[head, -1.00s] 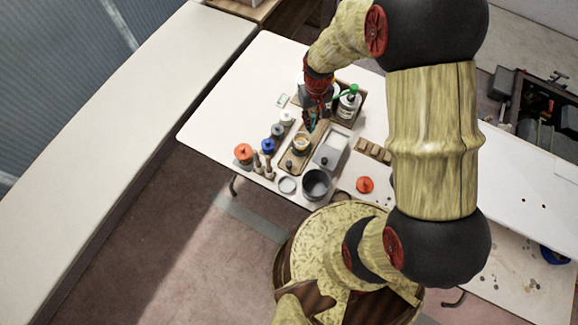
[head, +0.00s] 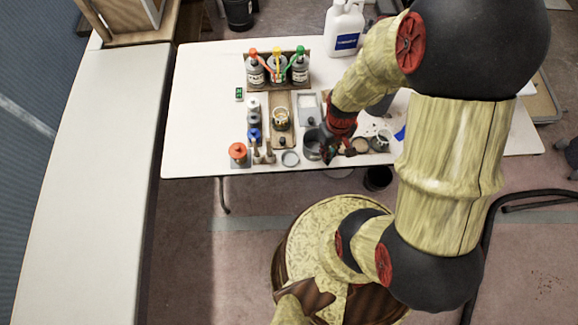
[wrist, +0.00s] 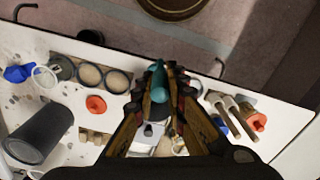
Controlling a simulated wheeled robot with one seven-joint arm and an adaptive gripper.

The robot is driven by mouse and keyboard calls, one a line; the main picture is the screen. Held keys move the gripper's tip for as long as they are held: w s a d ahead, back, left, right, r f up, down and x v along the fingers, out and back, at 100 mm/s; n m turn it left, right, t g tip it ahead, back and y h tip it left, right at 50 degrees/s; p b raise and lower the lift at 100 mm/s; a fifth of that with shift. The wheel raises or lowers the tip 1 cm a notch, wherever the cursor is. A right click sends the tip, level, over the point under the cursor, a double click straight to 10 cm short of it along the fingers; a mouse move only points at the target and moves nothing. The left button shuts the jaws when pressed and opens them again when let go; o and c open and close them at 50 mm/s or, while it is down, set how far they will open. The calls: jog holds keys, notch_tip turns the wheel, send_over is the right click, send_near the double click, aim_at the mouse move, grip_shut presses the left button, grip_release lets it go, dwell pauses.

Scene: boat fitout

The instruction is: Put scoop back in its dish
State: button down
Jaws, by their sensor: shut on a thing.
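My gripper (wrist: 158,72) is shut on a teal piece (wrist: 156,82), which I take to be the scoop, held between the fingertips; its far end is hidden. In the head view my gripper (head: 327,152) is low over the front of the table, at the right side of a dark grey pot (head: 312,141); the scoop cannot be made out there. Which vessel is the scoop's dish is not clear. A small round pot (head: 281,118) stands on a wooden tray (head: 282,99), and a pale rectangular dish (head: 308,105) lies right of it.
Bottles with coloured tops (head: 276,66) stand in a rack at the back. An orange-capped jar (head: 238,153) and wooden-handled tools (head: 264,156) are at the front left. A rack of round cups (wrist: 103,76), an orange lid (wrist: 96,104) and a dark cylinder (wrist: 38,134) are near my gripper.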

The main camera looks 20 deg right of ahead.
jog(key=shift+w+a+f, duration=0.1)
jog(key=shift+w+a, duration=0.1)
jog(key=shift+w, duration=0.05)
jog(key=shift+w+a+f+b, duration=0.45)
jog(key=shift+w+a+f, duration=1.15)
jog(key=shift+f, duration=0.55)
jog(key=shift+w+a+f+b, duration=0.45)
jog(key=shift+w+a+f, duration=0.95)
jog(key=shift+w+f, duration=0.6)
jog(key=shift+w+a+f+b, duration=0.45)
jog(key=shift+w+a+f, duration=1.1)
jog(key=shift+f, duration=0.7)
jog(key=shift+f, duration=0.15)
jog(key=c, duration=1.8)
grip_release()
